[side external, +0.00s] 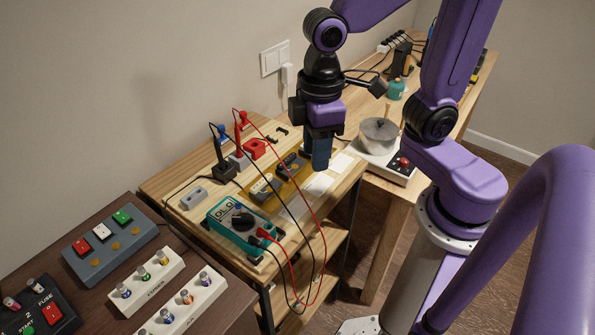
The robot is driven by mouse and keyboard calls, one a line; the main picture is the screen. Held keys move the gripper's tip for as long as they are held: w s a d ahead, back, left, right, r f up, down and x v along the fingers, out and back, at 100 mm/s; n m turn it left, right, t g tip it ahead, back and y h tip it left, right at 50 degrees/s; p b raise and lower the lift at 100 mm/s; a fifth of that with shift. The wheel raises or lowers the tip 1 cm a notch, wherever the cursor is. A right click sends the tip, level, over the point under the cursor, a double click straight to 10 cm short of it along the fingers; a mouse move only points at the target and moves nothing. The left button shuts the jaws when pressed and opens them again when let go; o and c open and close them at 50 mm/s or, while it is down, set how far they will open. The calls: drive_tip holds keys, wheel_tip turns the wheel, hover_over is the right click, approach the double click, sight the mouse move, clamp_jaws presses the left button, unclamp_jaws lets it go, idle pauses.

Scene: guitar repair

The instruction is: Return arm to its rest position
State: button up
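My gripper (320,153) points down above the right part of the light wood workbench (158,187). It is seen from the side, and its dark fingers overlap, so their gap is hidden. I see no object clearly held. Below and left of it lies a yellow-brown tray or board (262,203) with dark and pale small parts. My arm is bent over the bench, and its purple links fill the right side of the view.
A teal multimeter (240,222) with red and black leads stands at the bench front. A pot (378,136) sits on a white unit to the right. Switch boxes (109,240) and fuse blocks (146,278) occupy the dark table at left.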

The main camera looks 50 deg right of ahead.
drive_tip(key=s+d+f+n, duration=0.2)
drive_tip(key=s+d, duration=0.4)
drive_tip(key=s, duration=0.3)
drive_tip(key=shift+d, duration=0.3)
